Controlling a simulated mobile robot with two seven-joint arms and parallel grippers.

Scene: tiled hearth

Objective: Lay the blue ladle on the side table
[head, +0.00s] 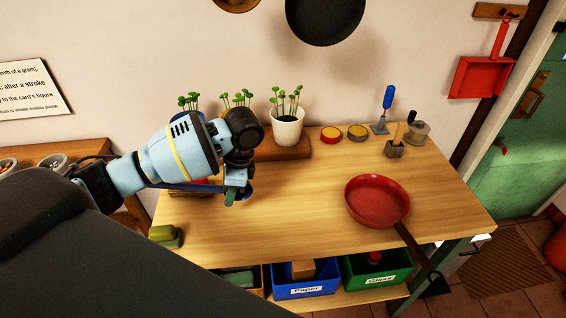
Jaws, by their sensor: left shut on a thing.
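My left gripper (236,194) reaches in from the left and is over the left part of a wooden table (300,200). It is shut on the blue ladle (196,187), whose dark blue handle shows below my forearm, pointing left. Much of the ladle is hidden by my arm and gripper. I cannot tell whether the ladle touches the tabletop. Another wooden surface (72,147) shows at the far left, partly hidden by my arm. I cannot tell which of the two is the side table. My right gripper is not in view.
A red pan (376,200) lies on the right of the wooden table, handle over the front edge. Potted seedlings (287,126), round tins (331,135) and a blue-handled tool (388,98) stand at the back. A green block (165,236) lies front left. The table's middle is clear.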

